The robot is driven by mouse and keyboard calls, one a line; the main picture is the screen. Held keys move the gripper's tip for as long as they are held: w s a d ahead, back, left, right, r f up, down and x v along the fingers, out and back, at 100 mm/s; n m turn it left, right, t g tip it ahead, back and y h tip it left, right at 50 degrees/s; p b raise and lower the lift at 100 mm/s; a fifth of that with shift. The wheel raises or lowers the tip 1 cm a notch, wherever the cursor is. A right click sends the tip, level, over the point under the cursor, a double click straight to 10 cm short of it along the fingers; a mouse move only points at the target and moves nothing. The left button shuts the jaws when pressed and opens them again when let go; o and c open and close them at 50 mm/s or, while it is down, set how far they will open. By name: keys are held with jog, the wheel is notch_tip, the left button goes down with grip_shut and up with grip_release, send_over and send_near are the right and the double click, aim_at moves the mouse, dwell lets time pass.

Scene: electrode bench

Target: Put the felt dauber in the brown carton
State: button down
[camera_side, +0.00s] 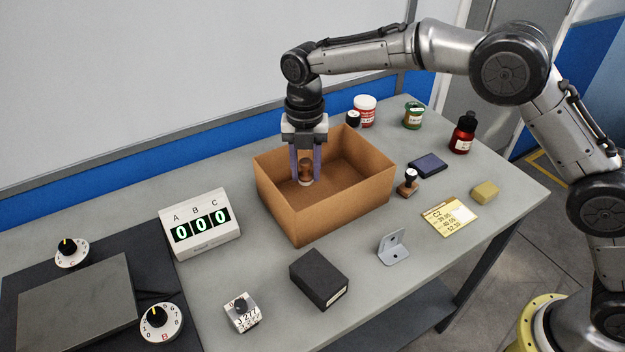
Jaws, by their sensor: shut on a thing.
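The felt dauber (305,171), a small brown piece with a pale lower end, is between the fingers of my gripper (306,168). My gripper points straight down and is shut on it. The open-topped brown carton (325,220) stands at the middle of the table. The fingers and the dauber appear within the carton's opening, at its left part. I cannot tell whether the dauber touches the carton's floor.
A display box (200,224) reading 000 stands left of the carton. A black box (319,279) and a metal bracket (393,246) are in front. A red-labelled jar (365,111) stands behind.

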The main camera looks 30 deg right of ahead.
aim_at(306, 160)
jog(key=shift+f, duration=3.45)
jog(key=c, duration=0.5)
grip_release()
jog(key=shift+f, duration=0.15)
notch_tip(306, 160, up, 12)
jog(key=shift+r, duration=0.2)
jog(key=shift+d, duration=0.1)
